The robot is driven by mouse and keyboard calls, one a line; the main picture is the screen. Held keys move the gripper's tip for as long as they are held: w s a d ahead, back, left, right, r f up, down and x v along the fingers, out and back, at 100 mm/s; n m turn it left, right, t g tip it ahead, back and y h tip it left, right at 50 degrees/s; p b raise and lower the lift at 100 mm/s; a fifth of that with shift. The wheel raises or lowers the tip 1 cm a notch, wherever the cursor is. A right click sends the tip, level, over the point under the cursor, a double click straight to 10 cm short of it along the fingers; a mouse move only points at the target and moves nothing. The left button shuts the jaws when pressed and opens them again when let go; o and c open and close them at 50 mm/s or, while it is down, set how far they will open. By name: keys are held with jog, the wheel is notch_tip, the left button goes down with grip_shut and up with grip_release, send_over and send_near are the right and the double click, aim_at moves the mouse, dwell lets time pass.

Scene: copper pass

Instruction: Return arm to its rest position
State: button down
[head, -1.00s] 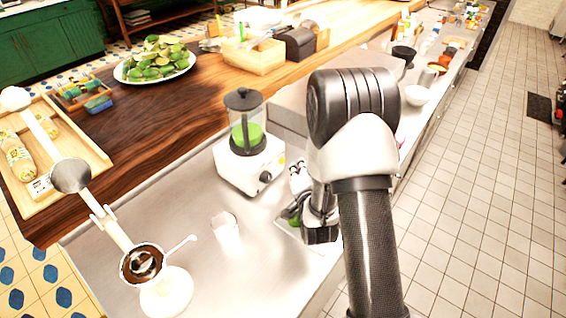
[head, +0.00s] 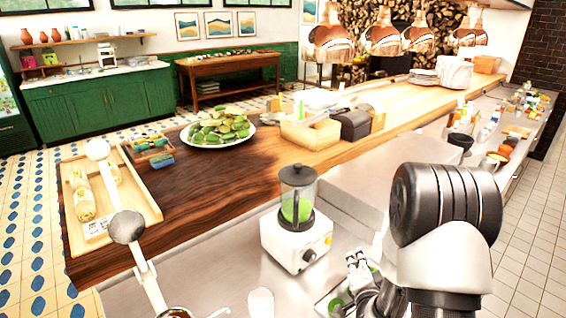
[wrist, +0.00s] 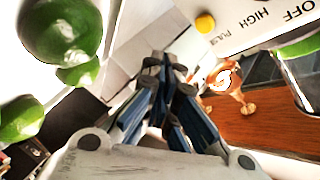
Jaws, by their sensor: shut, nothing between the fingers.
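My arm rises in the lower right of the head view, with its dark rounded elbow joint in front. My gripper (head: 358,262) is just right of the blender, partly behind my own arm. In the wrist view its fingers (wrist: 166,62) are drawn together with nothing between them. The white blender (head: 296,240) holds something green and stands on the steel counter. Its base, with a yellow button and lettering, shows close at the upper right of the wrist view (wrist: 245,22).
Green fruit (wrist: 62,28) lies close by the gripper in the wrist view. A white cup (head: 261,303) stands left of it. A fruit plate (head: 250,142), a wooden tray (head: 148,205) and a wooden box (head: 310,136) are on the wooden counter. Copper lamps (head: 383,38) hang above.

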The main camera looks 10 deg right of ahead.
jog(key=s+a+r+n+g+y, duration=0.2)
jog(key=s+a+r+n+g, duration=0.4)
jog(key=r, duration=0.5)
jog(key=s+a+r+n+g, duration=0.2)
jog(key=s+a+n, duration=0.1)
jog(key=s, duration=0.9)
jog(key=s+a+r+n+g+y, duration=0.1)
jog(key=s+a+r+n+g, duration=0.1)
jog(key=s, duration=1)
jog(key=a+r+n, duration=0.1)
jog(key=n, duration=0.1)
jog(key=shift+s+a+r+n, duration=0.15)
jog(key=shift+a+r+n, duration=0.05)
jog(key=shift+r+n, duration=0.1)
